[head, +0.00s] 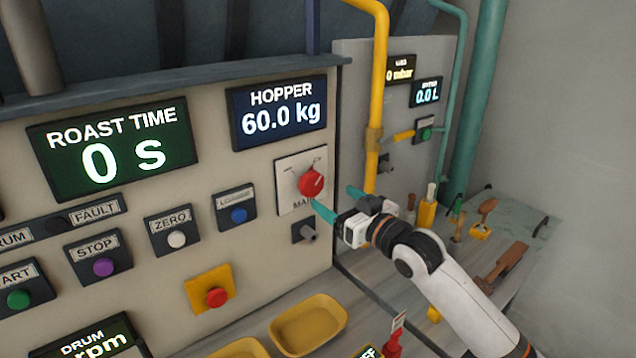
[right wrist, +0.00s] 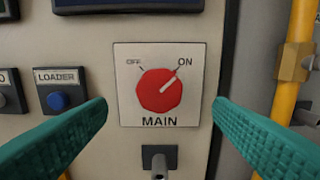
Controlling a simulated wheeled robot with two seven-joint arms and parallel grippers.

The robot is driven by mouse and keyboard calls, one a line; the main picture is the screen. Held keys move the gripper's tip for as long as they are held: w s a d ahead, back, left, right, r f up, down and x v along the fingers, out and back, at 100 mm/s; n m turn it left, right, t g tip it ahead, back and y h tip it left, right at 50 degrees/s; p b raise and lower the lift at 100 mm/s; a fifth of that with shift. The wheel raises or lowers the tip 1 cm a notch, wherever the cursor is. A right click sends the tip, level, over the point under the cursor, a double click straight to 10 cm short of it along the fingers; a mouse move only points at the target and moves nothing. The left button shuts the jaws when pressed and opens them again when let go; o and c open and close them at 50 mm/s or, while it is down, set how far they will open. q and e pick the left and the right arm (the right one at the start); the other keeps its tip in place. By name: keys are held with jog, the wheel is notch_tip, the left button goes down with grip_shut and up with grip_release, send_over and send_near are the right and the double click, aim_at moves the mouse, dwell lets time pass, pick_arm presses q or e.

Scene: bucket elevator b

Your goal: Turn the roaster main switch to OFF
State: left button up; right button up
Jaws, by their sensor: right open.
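The main switch is a round red knob (head: 311,181) on a white square plate (head: 289,199) at the right end of the control panel. In the right wrist view the knob (right wrist: 159,91) has a white pointer line aimed up and right at ON; OFF is marked at the upper left and MAIN below. My right gripper (head: 336,200) is open, with green fingers, just in front of the plate. In the right wrist view its fingers (right wrist: 160,108) stand to the left and right of the knob, apart from it. My left gripper is not in view.
A grey fitting (head: 305,232) sticks out below the switch plate. A blue LOADER button (head: 238,215) is to its left and a yellow pipe (head: 372,150) to its right. A red button on a yellow plate (head: 209,292) and a yellow tray (head: 308,324) are lower down.

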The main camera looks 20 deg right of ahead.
aim_at(315, 186)
jog(key=p+x, duration=0.1)
jog(key=x, duration=0.5)
jog(key=shift+w, duration=0.1)
jog(key=shift+w+a, duration=0.15)
jog(key=shift+w, duration=0.15)
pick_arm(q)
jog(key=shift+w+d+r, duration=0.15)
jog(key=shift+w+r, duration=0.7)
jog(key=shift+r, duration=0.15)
pick_arm(e)
jog(key=c, duration=1)
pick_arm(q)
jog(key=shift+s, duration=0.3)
pick_arm(e)
jog(key=shift+o, duration=0.2)
